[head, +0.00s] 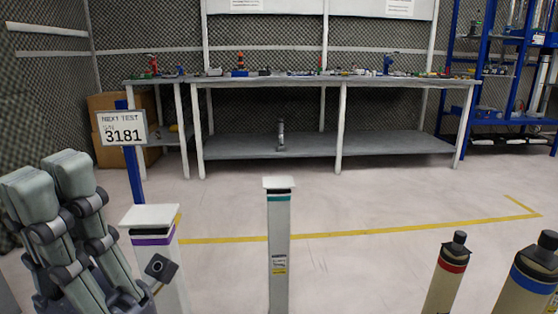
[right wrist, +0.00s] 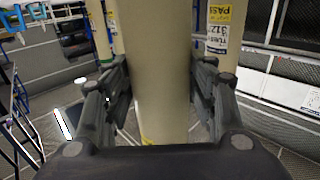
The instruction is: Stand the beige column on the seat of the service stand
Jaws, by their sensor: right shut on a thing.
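A beige column (right wrist: 160,70) stands between the fingers of my right gripper (right wrist: 160,95), which is shut on it in the right wrist view; its ends are out of frame. In the head view, two beige columns with dark caps stand at lower right, one with a red band (head: 448,274) and one with a blue band (head: 533,275). I cannot tell which is held. Two pale stands with flat square tops show: one purple-banded (head: 151,217), one teal-banded (head: 279,220). Both tops look bare; which is the service stand is unclear.
A sign reading NEXT TEST 3181 (head: 122,128) stands on a blue post behind the purple-banded stand. A long grey workbench (head: 300,82) with small items lines the back. Blue shelving (head: 487,75) is at right. The floor between the teal-banded stand and the columns is clear.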

